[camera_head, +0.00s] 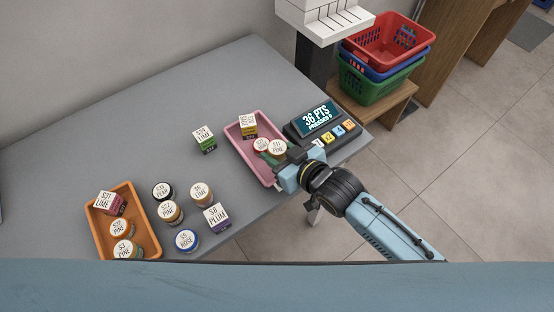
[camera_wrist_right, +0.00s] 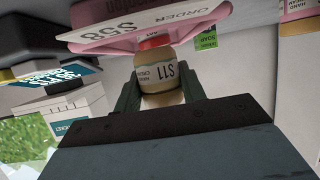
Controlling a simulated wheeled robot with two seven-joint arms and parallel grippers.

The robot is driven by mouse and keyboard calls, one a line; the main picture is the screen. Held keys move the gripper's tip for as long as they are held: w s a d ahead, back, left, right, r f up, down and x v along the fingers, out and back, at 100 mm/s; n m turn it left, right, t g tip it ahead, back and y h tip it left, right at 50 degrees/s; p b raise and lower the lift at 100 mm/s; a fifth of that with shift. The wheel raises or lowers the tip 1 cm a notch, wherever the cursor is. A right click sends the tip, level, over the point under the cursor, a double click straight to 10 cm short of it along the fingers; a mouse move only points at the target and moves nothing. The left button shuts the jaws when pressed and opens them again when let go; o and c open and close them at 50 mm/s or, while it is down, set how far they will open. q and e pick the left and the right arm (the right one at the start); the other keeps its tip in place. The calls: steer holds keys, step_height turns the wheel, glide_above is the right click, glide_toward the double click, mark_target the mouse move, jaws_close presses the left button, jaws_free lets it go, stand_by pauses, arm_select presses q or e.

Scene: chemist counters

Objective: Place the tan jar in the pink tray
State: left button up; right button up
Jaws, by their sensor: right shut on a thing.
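The tan jar, labelled S11 (camera_head: 277,147), has a white round lid in the head view. It also shows between dark fingers in the right wrist view (camera_wrist_right: 158,72). My right gripper (camera_head: 269,157) is shut on this jar, over the near right part of the pink tray (camera_head: 239,149). The tray's pink wall (camera_wrist_right: 205,22) shows behind the jar in the wrist view. I cannot tell whether the jar touches the tray floor. A yellow box (camera_head: 248,125) and a red-rimmed jar (camera_head: 261,144) are in the tray. My left gripper is not in view.
A register with a lit display (camera_head: 320,118) stands right beside the pink tray. A green box (camera_head: 204,139) is to its left. An orange tray (camera_head: 93,222) with a box and jars is at the left. Several jars and a plum box (camera_head: 216,217) stand between.

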steer(key=shift+f+b, duration=0.35)
steer(key=shift+f, duration=1.45)
steer(key=shift+f, duration=0.2)
steer(key=o, duration=1)
